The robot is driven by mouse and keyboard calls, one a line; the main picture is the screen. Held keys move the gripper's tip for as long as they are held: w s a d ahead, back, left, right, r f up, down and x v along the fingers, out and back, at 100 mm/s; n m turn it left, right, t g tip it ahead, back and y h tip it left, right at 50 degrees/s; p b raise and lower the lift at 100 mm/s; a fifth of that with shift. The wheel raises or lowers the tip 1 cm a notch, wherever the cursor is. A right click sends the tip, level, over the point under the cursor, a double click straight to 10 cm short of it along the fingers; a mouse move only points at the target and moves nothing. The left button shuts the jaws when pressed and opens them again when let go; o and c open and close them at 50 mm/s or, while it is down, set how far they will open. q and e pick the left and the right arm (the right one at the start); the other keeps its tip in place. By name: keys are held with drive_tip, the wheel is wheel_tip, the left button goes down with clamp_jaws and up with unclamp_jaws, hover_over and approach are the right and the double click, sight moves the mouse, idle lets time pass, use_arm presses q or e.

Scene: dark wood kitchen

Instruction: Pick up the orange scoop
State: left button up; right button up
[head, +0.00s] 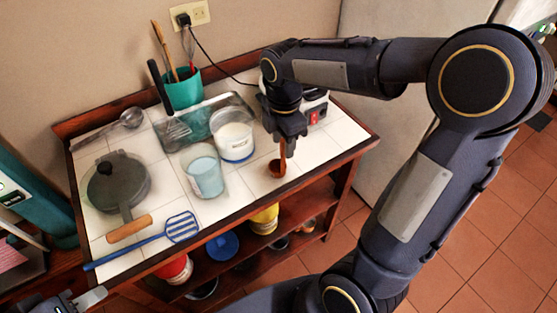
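The orange scoop (277,168) is at the right front part of the white tiled table top in the head view. Its bowl is toward the front edge, and its handle runs back up to my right gripper (287,135). The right gripper is right above the handle, and the fingers hide the handle's upper end. I cannot tell whether the fingers are closed on the handle or the scoop is lifted. My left gripper (88,300) is partly in view at the bottom left, away from the scoop. Its opening is unclear.
A white-filled container (235,143) and a light blue cup (205,178) stand left of the scoop. A socket box with a red switch (316,115) is behind right.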

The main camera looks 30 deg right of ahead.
drive_tip(key=shift+d+f, duration=0.1)
drive_tip(key=shift+f, duration=1.2)
clamp_jaws()
